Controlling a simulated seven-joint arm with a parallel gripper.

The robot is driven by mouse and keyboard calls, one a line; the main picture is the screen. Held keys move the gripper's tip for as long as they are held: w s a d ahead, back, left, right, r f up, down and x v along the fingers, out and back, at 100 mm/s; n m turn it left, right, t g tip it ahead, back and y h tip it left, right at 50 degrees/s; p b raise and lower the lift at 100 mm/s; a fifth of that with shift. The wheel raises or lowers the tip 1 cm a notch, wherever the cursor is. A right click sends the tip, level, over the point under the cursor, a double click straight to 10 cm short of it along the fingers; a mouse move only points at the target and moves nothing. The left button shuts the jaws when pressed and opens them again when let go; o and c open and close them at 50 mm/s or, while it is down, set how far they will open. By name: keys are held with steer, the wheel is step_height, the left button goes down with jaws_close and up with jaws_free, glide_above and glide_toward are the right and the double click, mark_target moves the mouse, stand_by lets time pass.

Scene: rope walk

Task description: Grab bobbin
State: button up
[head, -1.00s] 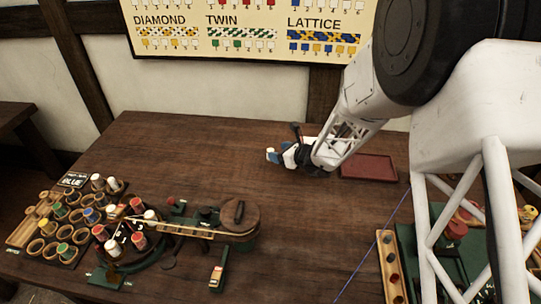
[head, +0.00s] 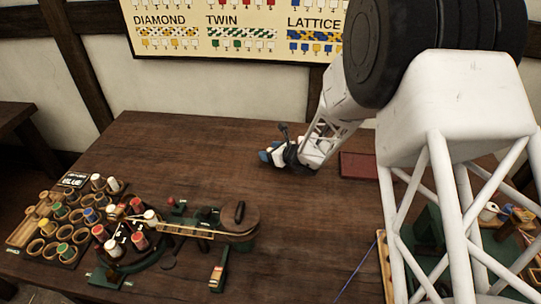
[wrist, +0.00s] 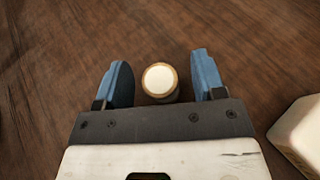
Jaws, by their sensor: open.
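A bobbin (wrist: 160,80) shows end-on in the wrist view, with a round white top and a tan rim. It lies between the two blue fingers of my gripper (wrist: 162,84), with a narrow gap on each side. The fingers are open and do not appear to touch it. In the head view my gripper (head: 266,157) is low over the middle of the table, and I cannot make out this bobbin there. Other bobbins with coloured and white thread stand on the left, among them a red one (head: 139,241).
A rack of wooden cups (head: 50,232) and a round green braiding device (head: 130,262) with a wooden arm fill the left of the table (head: 190,150). A dark red tray (head: 357,165) lies right of my gripper. Green fixtures at right are partly behind my arm.

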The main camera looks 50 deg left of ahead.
stand_by(0.5)
steer(key=c, duration=1)
steer(key=shift+r, duration=0.15)
steer(key=shift+r, duration=1.75)
steer(key=s+d, duration=0.2)
steer(key=d, duration=0.2)
steer(key=s+d, duration=0.3)
steer(key=d, duration=0.2)
steer(key=s+d+r, duration=0.1)
steer(key=s+d, duration=0.1)
steer(key=d, duration=0.3)
steer(key=shift+s+r, duration=0.1)
steer(key=shift+s, duration=0.1)
